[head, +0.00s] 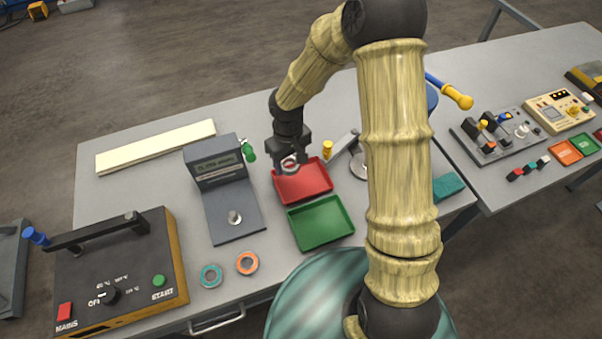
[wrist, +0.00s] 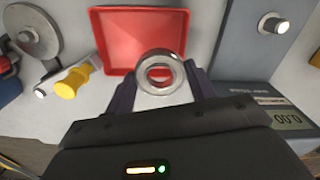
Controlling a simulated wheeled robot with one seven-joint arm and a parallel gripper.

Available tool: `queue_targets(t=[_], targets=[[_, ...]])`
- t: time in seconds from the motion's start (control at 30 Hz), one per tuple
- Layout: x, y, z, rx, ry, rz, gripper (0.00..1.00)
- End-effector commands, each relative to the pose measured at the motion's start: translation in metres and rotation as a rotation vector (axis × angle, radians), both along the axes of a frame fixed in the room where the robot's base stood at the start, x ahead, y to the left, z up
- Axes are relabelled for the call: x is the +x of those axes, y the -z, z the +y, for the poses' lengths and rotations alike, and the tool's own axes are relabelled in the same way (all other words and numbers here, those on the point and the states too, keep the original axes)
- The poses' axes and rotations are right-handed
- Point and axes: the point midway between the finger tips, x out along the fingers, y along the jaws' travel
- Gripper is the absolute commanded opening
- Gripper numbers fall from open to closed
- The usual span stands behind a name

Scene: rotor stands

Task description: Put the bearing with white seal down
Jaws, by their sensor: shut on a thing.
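The bearing with white seal (wrist: 160,72) is a shiny metal ring with a pale inner band, held between my fingertips in the wrist view. It also shows in the head view (head: 289,162), small and partly covered by the fingers. My gripper (head: 290,163) is shut on it. It is over the back part of the red tray (head: 312,187), and in the wrist view the bearing overlaps the near rim of that tray (wrist: 140,22). The red tray looks empty. I cannot tell the exact height of the bearing above it.
An empty green tray (head: 321,223) lies in front of the red one. A grey gauge stand (head: 232,205) is to the left. A teal-ringed bearing (head: 210,276) and an orange-ringed bearing (head: 247,263) lie near the front edge. A yellow-handled tool (head: 328,150) is just right of my gripper.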

Motion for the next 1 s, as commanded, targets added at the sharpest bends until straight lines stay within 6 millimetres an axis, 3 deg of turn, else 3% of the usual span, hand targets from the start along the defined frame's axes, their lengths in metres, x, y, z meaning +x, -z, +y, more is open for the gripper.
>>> queue_targets(t=[0.37, 0.7, 1.0], targets=[[-0.001, 0.003, 0.002, -0.001, -0.005, 0.001, 0.32], [-0.001, 0.053, 0.001, -0.001, -0.002, 0.003, 0.32], [0.0, 0.058, 0.0, 0.0, 0.001, -0.001, 0.32]])
